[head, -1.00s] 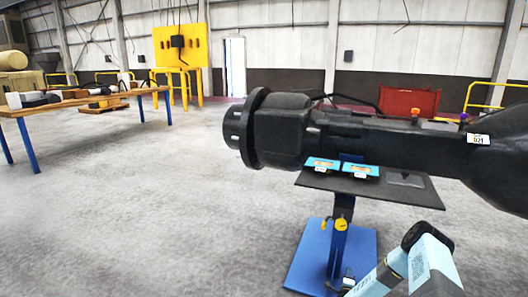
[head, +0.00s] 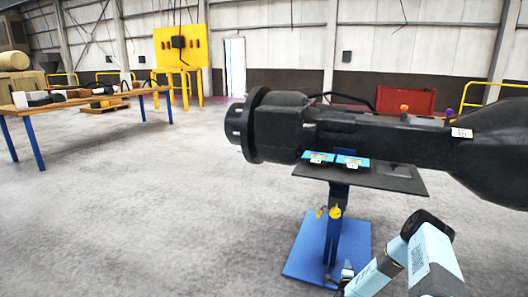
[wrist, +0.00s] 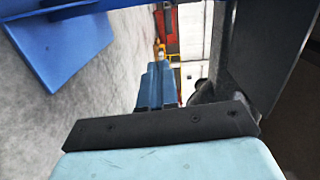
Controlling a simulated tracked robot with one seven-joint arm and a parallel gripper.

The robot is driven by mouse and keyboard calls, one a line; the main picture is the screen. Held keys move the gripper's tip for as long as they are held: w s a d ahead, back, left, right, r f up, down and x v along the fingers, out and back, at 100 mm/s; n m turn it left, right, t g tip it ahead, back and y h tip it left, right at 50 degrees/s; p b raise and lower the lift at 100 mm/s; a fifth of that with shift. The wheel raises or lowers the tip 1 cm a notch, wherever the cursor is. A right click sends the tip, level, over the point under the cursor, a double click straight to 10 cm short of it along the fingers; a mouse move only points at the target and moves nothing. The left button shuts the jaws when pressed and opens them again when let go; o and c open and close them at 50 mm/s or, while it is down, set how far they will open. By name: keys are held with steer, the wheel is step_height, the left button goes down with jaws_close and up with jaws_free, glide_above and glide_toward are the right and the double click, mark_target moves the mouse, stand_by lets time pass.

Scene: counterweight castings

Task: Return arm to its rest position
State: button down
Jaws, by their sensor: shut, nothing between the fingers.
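My light blue arm (head: 433,262) shows at the lower right in the head view, bent at a dark joint, with its lower link slanting down to the left. My gripper's closed blue fingers (wrist: 157,72) show in the wrist view, ahead of a black bar and a light blue body. They are together and hold nothing. In the head view, the gripper end cannot be made out clearly near the bottom edge, beside the foot of the blue stand.
A large black casting (head: 380,138) lies across the right, above a dark plate (head: 405,180) on a blue-based stand (head: 302,260). Blue labelled pieces (head: 351,162) sit on the plate. A wooden table (head: 75,104) stands far left. The floor at left is clear.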

steer(key=w+a+r+n+g+y, duration=0.1)
steer(key=w+r+n+y, duration=0.15)
steer(key=r, duration=0.45)
steer(key=w+a+r+n+y, duration=0.1)
steer(key=w+a+r+n, duration=0.15)
steer(key=r, duration=0.55)
steer(key=w+a+r+n+g+y, duration=0.1)
steer(key=w+r+n, duration=0.25)
steer(key=r, duration=0.35)
steer(key=s+a+r+n+g+y, duration=0.1)
steer(key=s+a+r+n+g, duration=0.2)
steer(key=r, duration=0.9)
steer(key=s+a+r+n, duration=0.2)
steer(key=s+r+n, duration=0.15)
steer(key=r, duration=0.75)
steer(key=s+a+r+n+g, duration=0.2)
steer(key=s+r, duration=0.6)
steer(key=s, duration=0.2)
steer(key=s+a+r+n+g, duration=0.1)
steer(key=s+a+r, duration=0.1)
steer(key=s+r, duration=0.75)
steer(key=s+a+r+n+g, duration=0.2)
steer(key=s+n+g, duration=0.1)
steer(key=s, duration=2.7)
steer(key=shift+r, duration=0.15)
